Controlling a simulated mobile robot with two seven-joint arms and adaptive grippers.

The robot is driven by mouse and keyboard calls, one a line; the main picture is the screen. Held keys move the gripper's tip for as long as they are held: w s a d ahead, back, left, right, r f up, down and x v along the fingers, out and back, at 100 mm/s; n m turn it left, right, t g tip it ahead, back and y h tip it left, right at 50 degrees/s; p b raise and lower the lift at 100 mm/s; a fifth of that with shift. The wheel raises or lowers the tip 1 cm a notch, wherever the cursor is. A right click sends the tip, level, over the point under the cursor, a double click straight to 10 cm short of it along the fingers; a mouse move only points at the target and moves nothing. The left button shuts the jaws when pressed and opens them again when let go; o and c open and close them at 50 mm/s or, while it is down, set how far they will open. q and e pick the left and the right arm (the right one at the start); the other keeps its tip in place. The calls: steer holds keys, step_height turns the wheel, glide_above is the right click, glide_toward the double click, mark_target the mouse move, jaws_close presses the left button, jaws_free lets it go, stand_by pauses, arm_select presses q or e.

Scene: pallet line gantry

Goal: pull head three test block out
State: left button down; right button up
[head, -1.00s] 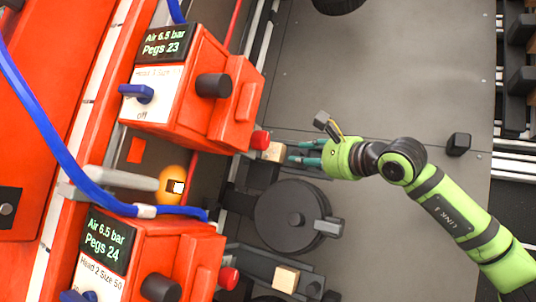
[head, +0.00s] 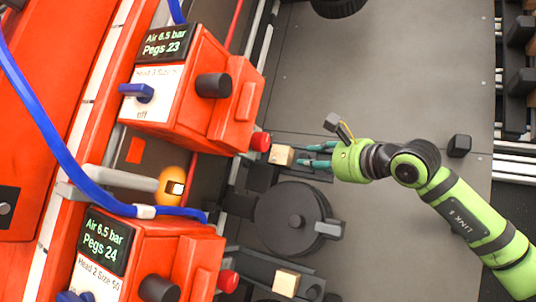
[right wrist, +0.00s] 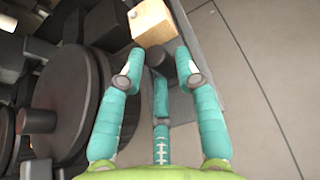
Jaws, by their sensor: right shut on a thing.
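A pale wooden test block (head: 281,155) sits at the red-tipped nose of the upper orange head unit (head: 190,90), a small gap away from the tip. It also shows at the top of the right wrist view (right wrist: 152,22), with a dark knob (right wrist: 186,62) beside it. My right gripper (head: 308,156) reaches in from the right, its teal fingers closed around the knob just behind the block. A second pale block (head: 286,282) sits on a dark holder by the lower orange head unit (head: 150,255). My left gripper is out of view.
A round dark wheel (head: 294,218) with a side arm lies just below the block. Blue hose (head: 60,140) runs across the orange frame. A small dark block (head: 459,145) sits on the grey plate (head: 400,70), which is mostly clear to the right.

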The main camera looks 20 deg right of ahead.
steer(key=s+d+b, duration=0.3)
steer(key=s+d, duration=0.2)
steer(key=shift+s+d+f+b, duration=0.15)
steer(key=shift+d+f+b, duration=0.15)
steer(key=shift+d+f, duration=0.05)
stand_by(0.7)
stand_by(0.4)
steer(key=o, duration=0.6)
steer(key=shift+w+d, duration=0.15)
steer(key=shift+w, duration=0.25)
steer(key=shift+r, duration=0.15)
